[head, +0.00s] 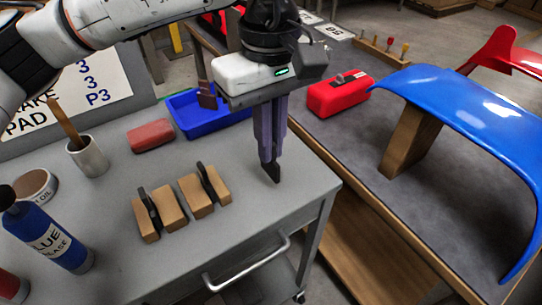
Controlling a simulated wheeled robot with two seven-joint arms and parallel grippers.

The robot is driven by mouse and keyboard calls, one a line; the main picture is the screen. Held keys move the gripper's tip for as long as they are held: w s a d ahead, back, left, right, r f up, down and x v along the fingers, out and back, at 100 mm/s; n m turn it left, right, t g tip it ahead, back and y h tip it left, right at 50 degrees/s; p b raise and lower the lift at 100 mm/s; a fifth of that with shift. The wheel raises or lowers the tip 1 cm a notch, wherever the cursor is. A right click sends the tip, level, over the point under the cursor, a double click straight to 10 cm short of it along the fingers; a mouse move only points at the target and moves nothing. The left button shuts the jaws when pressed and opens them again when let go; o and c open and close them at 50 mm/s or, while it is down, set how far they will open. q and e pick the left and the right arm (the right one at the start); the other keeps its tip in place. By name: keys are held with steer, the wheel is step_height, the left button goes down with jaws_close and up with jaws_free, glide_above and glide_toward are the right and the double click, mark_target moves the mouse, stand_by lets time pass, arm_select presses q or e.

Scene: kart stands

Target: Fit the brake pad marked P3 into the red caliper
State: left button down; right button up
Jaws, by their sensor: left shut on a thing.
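My left gripper (270,158) points down over the right part of the grey cart top. It is shut on a thin dark brake pad (272,174), which hangs below the fingertips near the cart's right edge. I cannot read a mark on this pad. The red caliper (336,97) lies on the dark bench to the right, beyond the gripper. Two more dark pads, one on the left (148,208) and one on the right (206,182), stand in slots between wooden blocks (174,207). My right gripper is not in view.
A sign (80,92) reading P3 stands at the left. On the cart are a blue tray (187,119), a red block (151,136), a cup with a brush (88,158) and a blue bottle (47,236). A blue curved panel (470,115) overhangs the bench. A gap separates cart and bench.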

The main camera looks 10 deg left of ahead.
mark_target(270, 174)
arm_select(q)
steer(key=shift+f, duration=2.6)
steer(key=c, duration=1.9)
jaws_free()
steer(key=shift+r, duration=0.15)
